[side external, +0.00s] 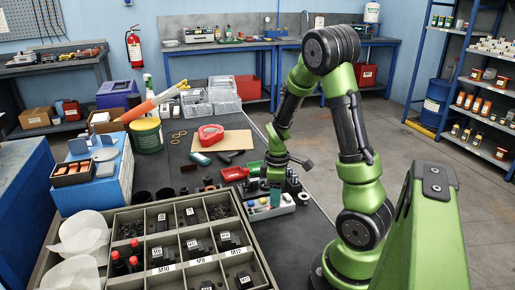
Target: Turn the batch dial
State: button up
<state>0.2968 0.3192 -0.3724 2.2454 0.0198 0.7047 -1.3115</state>
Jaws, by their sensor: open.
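My gripper (275,186) points down over the right part of the dark bench (180,158), just above a small white box (268,209) with coloured parts on it. Its fingers are small and partly lost against the things behind, but they look apart, with nothing clearly held. I cannot make out which thing is the batch dial; several small dark round parts stand around the gripper and some are partly hidden by it.
A divided tray (262,262) of small black parts fills the near bench. A red tape dispenser (211,133), a red tray (235,173), a green tub (146,135) and clear bins (222,91) stand further back. A brown board (236,140) leaves some flat room.

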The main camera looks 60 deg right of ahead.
jog(key=shift+c, duration=0.2)
grip_shut()
